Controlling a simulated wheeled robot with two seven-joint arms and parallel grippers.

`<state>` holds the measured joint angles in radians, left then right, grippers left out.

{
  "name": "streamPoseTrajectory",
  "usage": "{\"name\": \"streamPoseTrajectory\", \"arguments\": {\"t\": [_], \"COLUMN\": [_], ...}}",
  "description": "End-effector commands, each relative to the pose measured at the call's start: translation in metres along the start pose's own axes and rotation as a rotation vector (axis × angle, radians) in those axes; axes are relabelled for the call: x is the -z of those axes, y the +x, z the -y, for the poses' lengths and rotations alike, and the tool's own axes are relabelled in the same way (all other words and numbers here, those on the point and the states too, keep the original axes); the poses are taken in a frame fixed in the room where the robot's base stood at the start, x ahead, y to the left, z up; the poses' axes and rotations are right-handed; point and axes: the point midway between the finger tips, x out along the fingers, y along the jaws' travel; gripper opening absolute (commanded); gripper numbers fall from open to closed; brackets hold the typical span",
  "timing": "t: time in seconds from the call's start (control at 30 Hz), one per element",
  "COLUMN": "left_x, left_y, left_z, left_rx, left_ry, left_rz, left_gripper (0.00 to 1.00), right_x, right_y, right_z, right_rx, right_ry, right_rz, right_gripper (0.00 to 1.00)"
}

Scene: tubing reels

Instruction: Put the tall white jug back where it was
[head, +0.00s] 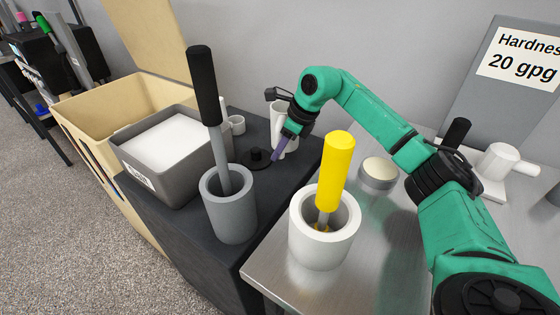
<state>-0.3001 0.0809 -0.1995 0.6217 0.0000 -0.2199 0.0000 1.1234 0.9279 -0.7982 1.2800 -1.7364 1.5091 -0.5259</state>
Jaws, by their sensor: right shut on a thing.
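The tall white jug (277,113) stands upright on or just above the dark top at the back, partly hidden by my right gripper (280,150). My right arm reaches in from the right, and its gripper is shut on the jug. I cannot tell whether the jug's base touches the surface. My left gripper is not in view.
A small white cup (237,125) and a black knobbed disc (257,158) are left of the jug. A grey pot (230,210), a white pot (320,245) with a yellow handle, a grey bin (180,180) and a round tin (378,180) stand nearby.

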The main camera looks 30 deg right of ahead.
Motion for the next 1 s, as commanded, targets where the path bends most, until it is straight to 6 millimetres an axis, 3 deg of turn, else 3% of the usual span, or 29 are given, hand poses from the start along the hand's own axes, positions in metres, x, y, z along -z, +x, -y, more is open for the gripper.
{"name": "streamPoseTrajectory", "arguments": {"t": [0.2,0.53,0.57,0.6,1.0], "left_x": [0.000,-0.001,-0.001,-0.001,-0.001], "left_y": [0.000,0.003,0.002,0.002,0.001], "left_z": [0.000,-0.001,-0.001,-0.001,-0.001], "left_rx": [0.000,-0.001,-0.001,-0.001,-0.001], "left_ry": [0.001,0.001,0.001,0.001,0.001], "left_rz": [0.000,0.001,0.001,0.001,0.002], "left_gripper": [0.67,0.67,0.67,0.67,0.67], "right_x": [0.016,0.018,0.018,0.018,0.016], "right_y": [0.034,0.039,0.039,0.039,0.032], "right_z": [0.000,0.001,0.000,0.000,0.001], "right_rx": [0.000,0.001,0.000,0.000,0.001], "right_ry": [0.000,-0.001,0.000,0.000,0.000], "right_rz": [-0.001,0.001,-0.001,-0.002,-0.001], "right_gripper": [0.00,0.00,0.43,0.59,0.62]}}
